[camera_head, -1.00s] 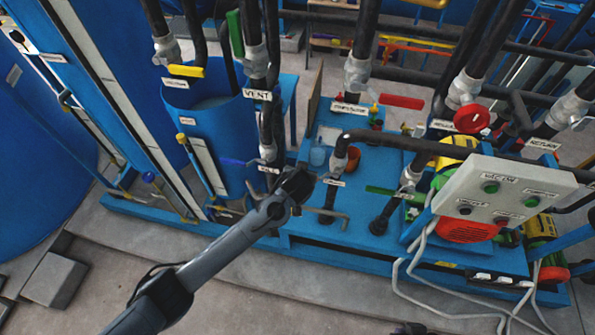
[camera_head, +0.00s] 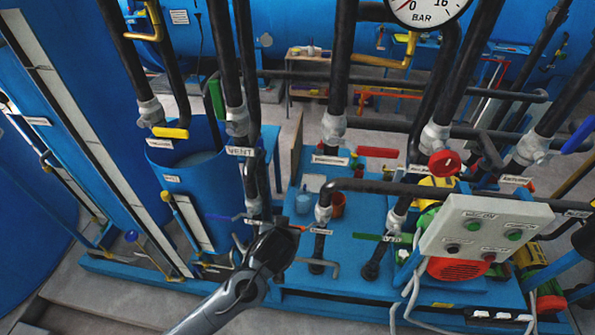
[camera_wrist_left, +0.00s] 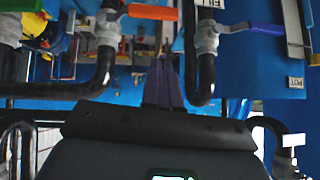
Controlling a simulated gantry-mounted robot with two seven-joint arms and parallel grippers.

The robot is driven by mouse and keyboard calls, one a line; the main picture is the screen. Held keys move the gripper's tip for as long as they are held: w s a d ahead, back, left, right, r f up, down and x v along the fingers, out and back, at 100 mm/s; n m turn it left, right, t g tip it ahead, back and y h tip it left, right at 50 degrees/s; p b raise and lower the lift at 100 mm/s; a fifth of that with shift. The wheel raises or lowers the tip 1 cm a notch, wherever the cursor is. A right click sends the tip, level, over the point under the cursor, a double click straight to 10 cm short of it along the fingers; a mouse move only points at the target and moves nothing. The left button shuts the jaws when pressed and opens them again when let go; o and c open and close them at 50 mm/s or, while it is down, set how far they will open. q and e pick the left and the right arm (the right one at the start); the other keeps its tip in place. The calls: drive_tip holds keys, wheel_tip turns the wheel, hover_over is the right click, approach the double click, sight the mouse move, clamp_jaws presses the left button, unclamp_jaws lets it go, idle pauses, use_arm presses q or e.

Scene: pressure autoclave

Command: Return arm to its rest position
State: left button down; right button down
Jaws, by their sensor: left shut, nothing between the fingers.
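My left arm comes in from the bottom of the head view. Its dark left gripper (camera_head: 282,236) is in front of the blue skid, near the lower end of the vent pipe and left of a bent black pipe. In the left wrist view the narrow fingers (camera_wrist_left: 163,75) are together with nothing between them. They point at the pipework, and I cannot tell from that view how far off it is. My right gripper is not in view.
A blue tank (camera_head: 183,180) stands left of the gripper. A control box (camera_head: 483,227) with buttons is on the right. A red handwheel (camera_head: 444,163) and a pressure gauge (camera_head: 428,10) are behind. Blue valve handle (camera_wrist_left: 252,27) and orange handle (camera_wrist_left: 152,12) show close in the wrist view.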

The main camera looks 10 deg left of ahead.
use_arm(q)
drive_tip(key=s+a+f+n+g+h+p, duration=0.1)
drive_tip(key=s+f+g+p, duration=0.1)
drive_tip(key=s+f, duration=0.6)
drive_tip(key=s+f+n+g+p, duration=0.1)
drive_tip(key=s+f+g+p, duration=0.25)
drive_tip(key=s, duration=0.85)
drive_tip(key=s+a+r+p, duration=0.1)
drive_tip(key=s+a, duration=0.2)
drive_tip(key=s, duration=0.2)
drive_tip(key=s+a+r, duration=0.1)
drive_tip(key=s+a, duration=0.2)
drive_tip(key=s, duration=0.2)
drive_tip(key=s+a+r+m, duration=0.2)
drive_tip(key=a+r, duration=0.3)
drive_tip(key=r, duration=0.3)
drive_tip(key=shift+a+r+m+p, duration=0.2)
drive_tip(key=shift+r+m+p, duration=0.1)
drive_tip(key=shift+m+p, duration=0.1)
drive_tip(key=shift+w, duration=0.1)
